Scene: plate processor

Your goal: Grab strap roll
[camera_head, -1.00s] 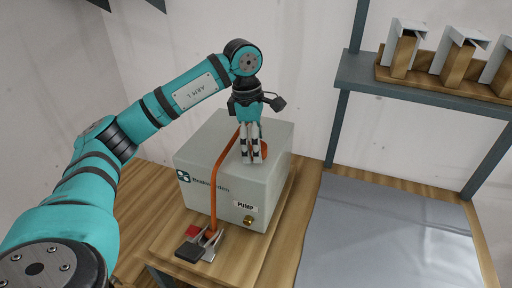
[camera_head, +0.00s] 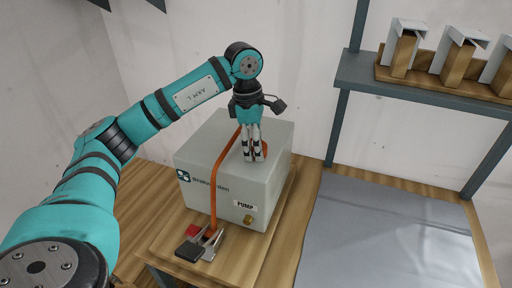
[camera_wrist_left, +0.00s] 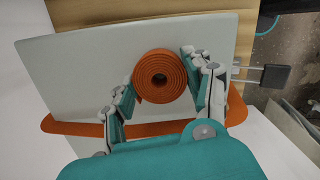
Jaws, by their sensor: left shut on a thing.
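The orange strap roll (camera_wrist_left: 160,76) is a tight spiral on top of the pale pump box (camera_head: 205,165). Its far side shows beside the fingers in the head view (camera_head: 265,146). My left gripper (camera_head: 253,157) points down over the box top, shut on the roll; in the left wrist view the roll sits between its two fingers (camera_wrist_left: 160,88). The orange strap (camera_head: 214,190) runs across the box top and down the front to a buckle (camera_head: 212,240). My right gripper is not in view.
The box stands on a wooden base (camera_head: 172,238). A grey panel (camera_head: 390,235) lies flat and clear to the right. A shelf (camera_head: 425,92) at the upper right holds a wooden rack with several upright blocks. A wall stands behind.

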